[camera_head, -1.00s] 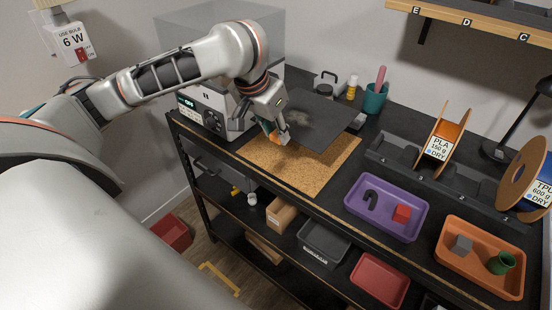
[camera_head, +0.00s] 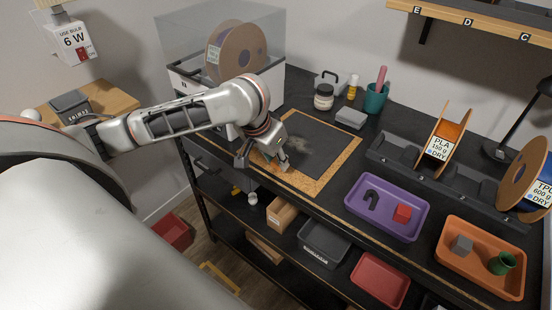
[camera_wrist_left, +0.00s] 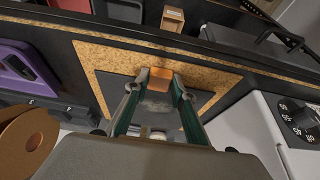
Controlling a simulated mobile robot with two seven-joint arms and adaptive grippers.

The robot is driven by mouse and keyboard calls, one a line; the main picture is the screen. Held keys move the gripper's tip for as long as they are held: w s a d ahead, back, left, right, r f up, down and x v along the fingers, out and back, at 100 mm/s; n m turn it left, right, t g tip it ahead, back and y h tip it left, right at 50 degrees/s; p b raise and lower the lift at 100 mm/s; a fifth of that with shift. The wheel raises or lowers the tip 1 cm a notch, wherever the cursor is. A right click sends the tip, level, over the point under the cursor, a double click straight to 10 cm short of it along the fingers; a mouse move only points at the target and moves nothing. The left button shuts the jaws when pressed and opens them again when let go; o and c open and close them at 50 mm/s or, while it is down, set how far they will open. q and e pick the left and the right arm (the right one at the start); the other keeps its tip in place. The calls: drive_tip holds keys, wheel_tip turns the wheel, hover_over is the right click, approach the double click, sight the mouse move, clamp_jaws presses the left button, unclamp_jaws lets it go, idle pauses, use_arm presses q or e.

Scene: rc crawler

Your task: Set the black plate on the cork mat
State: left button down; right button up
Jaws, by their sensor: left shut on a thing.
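The black plate (camera_head: 312,145) lies flat over the cork mat (camera_head: 308,185), with a strip of cork showing along its front and right edges. My left gripper (camera_head: 280,162) is at the plate's front left edge, low over the mat. In the left wrist view, its fingers (camera_wrist_left: 159,78) are shut on an orange tab (camera_wrist_left: 160,85) at the plate's edge. The plate (camera_wrist_left: 118,88) and the bare cork (camera_wrist_left: 98,58) show around them. The arm and gripper hide the plate's left corner. My right gripper is not in view.
A clear-topped box with a spool (camera_head: 236,50) stands behind my left arm. A jar (camera_head: 324,97), a grey block (camera_head: 351,117) and a teal cup (camera_head: 375,98) stand behind the mat. A purple tray (camera_head: 386,228) and an orange tray (camera_head: 480,275) are at right.

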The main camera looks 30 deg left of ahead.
use_arm(q)
drive_tip(key=c, duration=1.7)
unclamp_jaws()
drive_tip(key=v, duration=1.2)
